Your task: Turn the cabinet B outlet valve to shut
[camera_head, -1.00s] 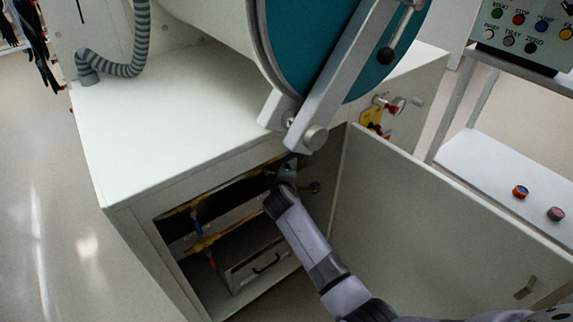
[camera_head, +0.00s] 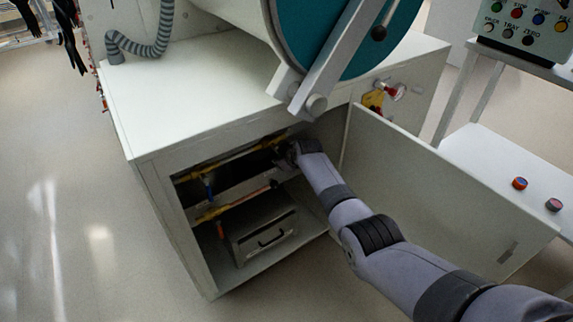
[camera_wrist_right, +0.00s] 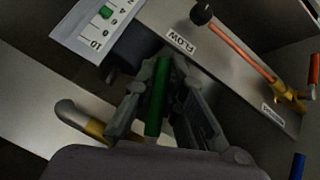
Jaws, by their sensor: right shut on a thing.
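My right gripper (camera_wrist_right: 160,100) is shut on a green valve handle (camera_wrist_right: 156,100), which stands between its two fingers in the right wrist view. No label that names this valve as the cabinet B outlet can be read. In the head view my right arm reaches into the open cabinet (camera_head: 160,165) under the glovebox. There the right gripper (camera_head: 283,155) is a small dark shape at the yellow pipe (camera_head: 235,158), and the green handle is hidden. My left gripper is not in view.
A blue handle (camera_head: 208,188) and an orange handle (camera_head: 220,229) hang on pipes left of the gripper. A drawer-like metal box (camera_head: 262,235) sits below. The open door (camera_head: 430,190) stands right of my arm. A FLOW panel (camera_wrist_right: 215,65) lies close beyond the fingers.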

